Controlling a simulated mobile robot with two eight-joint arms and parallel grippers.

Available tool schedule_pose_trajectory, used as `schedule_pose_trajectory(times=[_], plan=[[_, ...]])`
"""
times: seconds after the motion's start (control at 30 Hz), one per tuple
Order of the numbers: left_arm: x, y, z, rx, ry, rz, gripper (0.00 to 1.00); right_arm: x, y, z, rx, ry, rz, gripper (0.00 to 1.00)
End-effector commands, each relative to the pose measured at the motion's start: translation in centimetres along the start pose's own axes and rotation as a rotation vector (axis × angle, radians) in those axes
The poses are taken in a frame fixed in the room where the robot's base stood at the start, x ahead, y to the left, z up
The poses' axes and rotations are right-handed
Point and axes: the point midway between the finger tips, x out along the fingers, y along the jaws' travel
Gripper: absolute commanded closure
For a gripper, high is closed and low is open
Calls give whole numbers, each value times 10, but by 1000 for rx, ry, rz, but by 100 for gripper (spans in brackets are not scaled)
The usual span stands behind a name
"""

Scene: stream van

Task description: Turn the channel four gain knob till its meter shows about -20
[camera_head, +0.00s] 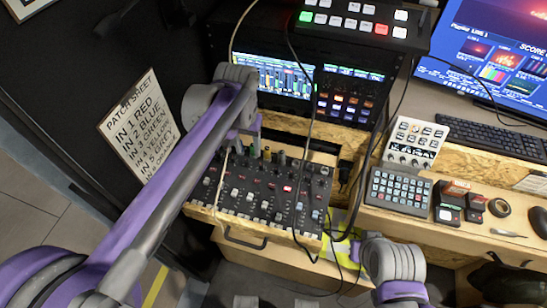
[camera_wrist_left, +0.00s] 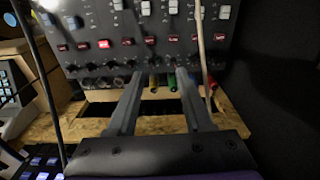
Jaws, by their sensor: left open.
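The mixer (camera_head: 262,192) is a black panel with faders, buttons and rows of small knobs. Its knob row (camera_wrist_left: 110,78) shows upside down in the left wrist view, just beyond my fingers. I cannot tell which knob is channel four's. My left gripper (camera_head: 243,143) is over the mixer's back edge, partly hidden by my own arm. In the left wrist view its two fingers (camera_wrist_left: 156,82) are apart, with coloured plugs (camera_wrist_left: 170,82) showing between them. I see no knob held. The meter screen (camera_head: 272,76) shows coloured bars, too small to read. My right gripper is not in view.
Cables (camera_head: 309,150) hang in front of the screens and across the mixer's right side. A button pad (camera_head: 399,191) and a small white-faced console (camera_head: 414,142) stand on the right. A patch sheet (camera_head: 140,125) is on the left wall. A wooden ledge (camera_wrist_left: 125,122) borders the mixer's back.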

Motion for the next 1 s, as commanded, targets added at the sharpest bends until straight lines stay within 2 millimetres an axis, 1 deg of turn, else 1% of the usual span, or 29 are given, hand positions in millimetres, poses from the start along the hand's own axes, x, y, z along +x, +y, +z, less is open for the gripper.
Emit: schedule_pose_trajectory(times=[0.03,0.1,0.23,0.33,0.43,0.7,0.8,0.9,1.0], plan=[[3,4,-12,9,-19,1,49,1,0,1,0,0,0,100],[6,7,-21,18,-40,2,49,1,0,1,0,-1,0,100],[9,11,-30,26,-60,2,49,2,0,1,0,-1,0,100],[15,11,-31,27,-64,2,49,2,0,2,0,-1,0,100],[28,11,-30,27,-64,2,49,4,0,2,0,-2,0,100],[79,11,-26,27,-63,2,49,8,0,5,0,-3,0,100],[95,11,-25,27,-62,2,49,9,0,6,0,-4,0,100],[107,11,-25,27,-62,2,49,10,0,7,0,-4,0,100],[114,11,-24,27,-62,2,49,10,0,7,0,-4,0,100]])
